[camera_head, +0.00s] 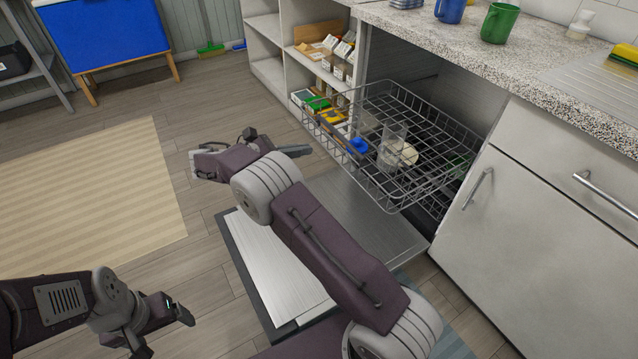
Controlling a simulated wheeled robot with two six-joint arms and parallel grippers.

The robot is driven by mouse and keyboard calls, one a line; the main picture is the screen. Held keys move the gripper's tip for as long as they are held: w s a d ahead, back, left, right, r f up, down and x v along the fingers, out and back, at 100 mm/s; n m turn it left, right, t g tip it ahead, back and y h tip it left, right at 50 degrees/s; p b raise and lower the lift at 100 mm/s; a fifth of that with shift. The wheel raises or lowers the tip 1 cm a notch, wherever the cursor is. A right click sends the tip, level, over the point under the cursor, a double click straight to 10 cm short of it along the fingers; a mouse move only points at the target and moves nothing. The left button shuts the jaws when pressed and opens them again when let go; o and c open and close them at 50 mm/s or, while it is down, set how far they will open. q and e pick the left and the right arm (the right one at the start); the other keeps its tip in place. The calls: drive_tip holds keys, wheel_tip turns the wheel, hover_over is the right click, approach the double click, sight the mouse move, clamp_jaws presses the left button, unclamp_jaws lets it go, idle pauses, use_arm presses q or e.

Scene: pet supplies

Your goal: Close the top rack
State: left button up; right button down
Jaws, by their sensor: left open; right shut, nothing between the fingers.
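The top rack (437,178) is a grey wire basket. It is pulled out from the dishwasher under the counter, above the lowered door (375,218). A clear glass (392,143), a pale round item (408,154) and a blue item (358,145) show in or through it. My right gripper (300,151) is shut and empty, left of the rack's front and apart from it in the picture. Its arm crosses in front of the door. My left gripper (164,333) is open and empty at the lower left, far from the rack.
Shelves (291,62) with several small boxes stand just left of the dishwasher. A cabinet (530,213) stands to its right. The counter (440,32) above holds a blue mug (450,10) and a green mug (499,23). The floor at left, with a beige rug (85,195), is clear.

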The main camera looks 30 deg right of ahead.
wheel_tip(320, 180, down, 3)
drive_tip(key=b, duration=0.8)
approach(350, 148)
drive_tip(key=x, duration=0.6)
drive_tip(key=shift+d+f, duration=0.3)
drive_tip(key=shift+d, duration=0.05)
use_arm(q)
wheel_tip(350, 148, down, 10)
drive_tip(key=shift+d+r, duration=0.2)
use_arm(e)
drive_tip(key=shift+r, duration=0.1)
use_arm(q)
drive_tip(key=shift+r, duration=0.15)
use_arm(e)
drive_tip(key=shift+d, duration=0.15)
